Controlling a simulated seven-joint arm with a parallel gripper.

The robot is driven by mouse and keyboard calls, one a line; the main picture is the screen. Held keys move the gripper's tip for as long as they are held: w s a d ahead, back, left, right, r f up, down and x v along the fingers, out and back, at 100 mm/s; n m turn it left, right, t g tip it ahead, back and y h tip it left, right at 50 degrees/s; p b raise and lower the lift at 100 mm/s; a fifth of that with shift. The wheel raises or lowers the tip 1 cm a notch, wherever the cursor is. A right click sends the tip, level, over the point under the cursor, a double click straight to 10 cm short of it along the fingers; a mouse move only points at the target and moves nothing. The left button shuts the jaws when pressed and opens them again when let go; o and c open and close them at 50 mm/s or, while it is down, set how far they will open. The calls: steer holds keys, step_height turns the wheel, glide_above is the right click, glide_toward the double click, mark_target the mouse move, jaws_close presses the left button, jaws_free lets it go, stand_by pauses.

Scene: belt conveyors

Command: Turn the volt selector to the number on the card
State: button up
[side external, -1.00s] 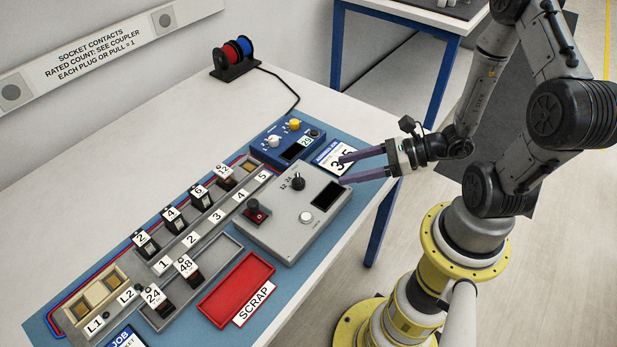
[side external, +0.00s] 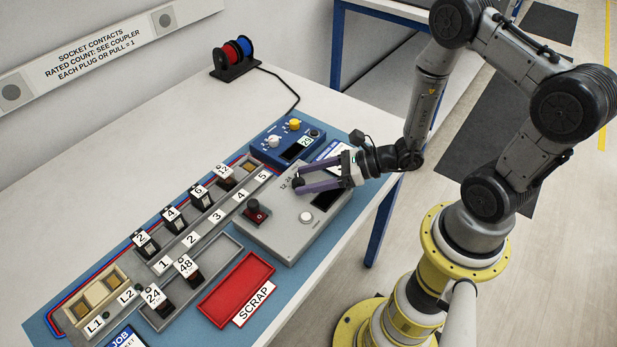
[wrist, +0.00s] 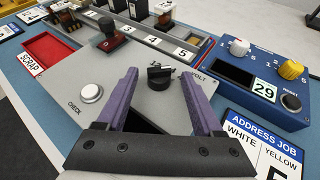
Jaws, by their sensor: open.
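The volt selector is a black knob (wrist: 160,77) on the grey panel (wrist: 155,104), beside the printed word VOLT. It also shows in the side view (side external: 298,181), partly hidden by my fingers, near the numbers 12 and 24. I cannot tell which number it points to. My gripper (side external: 303,177) is open, its purple fingers on either side of the knob. In the wrist view my gripper (wrist: 159,72) has nothing clamped. A job card (side external: 123,338) is cut off at the bottom edge, its number out of view. The ADDRESS JOB card (wrist: 268,138) lists WHITE and YELLOW, its figures cut off.
The grey panel also carries a red-and-black switch (side external: 257,212), a white CHECK button (side external: 305,216) and a dark display. A blue box (side external: 270,150) with white and yellow knobs stands behind. The socket rail (side external: 203,229) and red scrap tray (side external: 263,270) lie left.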

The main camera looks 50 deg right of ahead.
mark_target(297, 174)
jaws_close()
stand_by(0.4)
steer(key=shift+w, duration=0.1)
steer(key=n+g+y, duration=0.3)
steer(key=shift+w+d+f+n, duration=0.1)
steer(key=shift+w+d+n, duration=0.2)
steer(key=shift+d+n, duration=0.1)
steer(key=n+g+y, duration=0.1)
steer(key=n+g, duration=0.1)
steer(key=w+n+g+y, duration=0.1)
steer(key=n+g, duration=0.1)
steer(key=g, duration=0.1)
steer(key=shift+n, duration=0.3)
steer(key=n+g, duration=0.2)
steer(key=w+n+g, duration=0.1)
steer(key=n+g, duration=0.1)
steer(key=g, duration=0.1)
steer(key=n+g, duration=0.1)
steer(key=g, duration=0.1)
steer(key=n+g+h, duration=0.1)
steer(key=n, duration=0.1)
steer(key=n+g, duration=0.2)
steer(key=shift+w+a+g+h, duration=0.25)
steer(key=shift+w+g+h, duration=0.05)
steer(key=shift+n+g, duration=0.3)
steer(key=shift+n, duration=0.1)
